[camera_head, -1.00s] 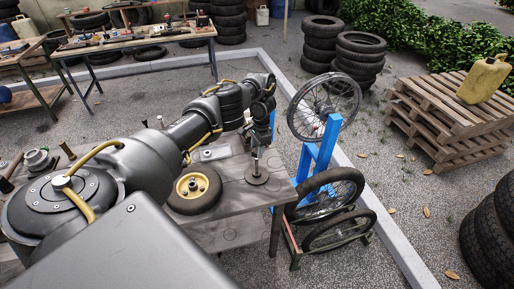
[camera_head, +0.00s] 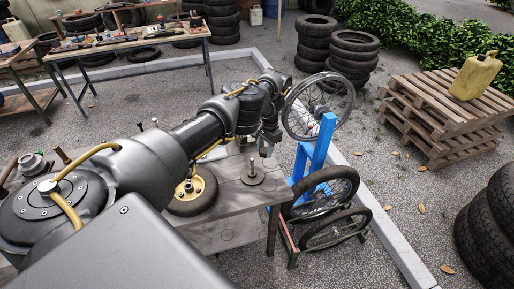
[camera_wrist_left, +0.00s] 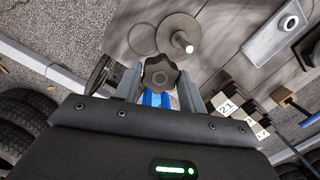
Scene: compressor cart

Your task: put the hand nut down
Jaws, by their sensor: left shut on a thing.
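The hand nut (camera_wrist_left: 160,73), dark and lobed with a central hole, sits between the fingers of my left gripper (camera_wrist_left: 160,88) in the wrist view. My left gripper is shut on it. In the head view my left gripper (camera_head: 267,143) is above the right end of the wooden bench (camera_head: 228,190), between the upright rod and the blue stand. The nut cannot be made out there. A round plate with an upright rod (camera_head: 253,175) stands on the bench. It also shows in the wrist view (camera_wrist_left: 165,40), apart from the nut. My right gripper is not in view.
A small tyre with a yellow hub (camera_head: 200,190) lies on the bench. A blue wheel stand (camera_head: 318,160) holds a spoked wheel (camera_head: 318,105) close to the right. A grey tray (camera_wrist_left: 275,33) lies on the bench. Bare bench wood shows around the plate.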

